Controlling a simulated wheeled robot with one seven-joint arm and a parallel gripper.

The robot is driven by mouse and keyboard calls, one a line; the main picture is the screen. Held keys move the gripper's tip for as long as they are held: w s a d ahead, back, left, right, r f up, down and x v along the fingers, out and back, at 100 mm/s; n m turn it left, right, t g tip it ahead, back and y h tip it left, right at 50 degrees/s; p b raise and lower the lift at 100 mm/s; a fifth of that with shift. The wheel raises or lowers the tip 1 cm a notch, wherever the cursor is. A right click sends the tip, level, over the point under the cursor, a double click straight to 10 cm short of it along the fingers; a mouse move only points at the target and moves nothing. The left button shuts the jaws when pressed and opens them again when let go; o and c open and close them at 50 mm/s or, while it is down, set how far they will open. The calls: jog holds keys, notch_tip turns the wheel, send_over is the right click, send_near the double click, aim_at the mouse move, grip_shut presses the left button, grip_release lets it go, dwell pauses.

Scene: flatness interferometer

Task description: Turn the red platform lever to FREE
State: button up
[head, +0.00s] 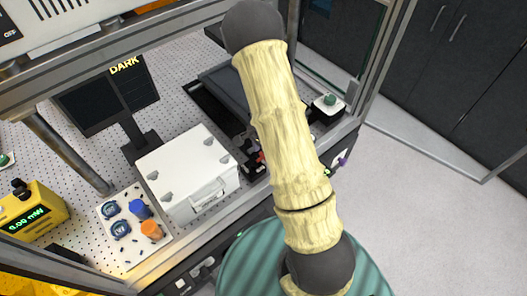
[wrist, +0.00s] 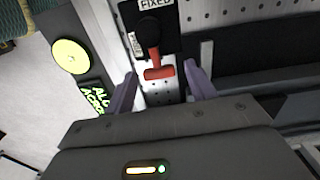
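The red platform lever (wrist: 159,72) shows in the wrist view, its red grip hanging below a black pivot on a black plate (wrist: 133,19). The plate reads FIXED at its top edge, and a smaller sideways label (wrist: 138,43) at its left is hard to read. My gripper (wrist: 160,74) is open, with one purple finger on each side of the red grip and visible gaps to both.
A round yellow-green disc (wrist: 71,56) and a black label with green letters (wrist: 97,97) lie left of the lever. In the head view, a white case (head: 187,170), a dark screen reading DARK (head: 108,98) and a yellow meter (head: 32,212) stand on the perforated bench.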

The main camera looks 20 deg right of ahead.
dwell(0.3)
notch_tip(320, 180, up, 17)
jog(key=b, duration=0.1)
jog(key=shift+r+b, duration=0.2)
jog(key=shift+b, duration=0.15)
dwell(0.5)
jog(key=s+a+f+n+t+b, duration=0.1)
jog(key=s+a+n, duration=0.4)
jog(key=s+n, duration=0.7)
jog(key=shift+a+f+n+t+b, duration=0.2)
jog(key=shift+a+n+t+b, duration=0.15)
jog(key=shift+n+t+b, duration=0.55)
jog(key=shift+c, duration=0.2)
dwell(0.8)
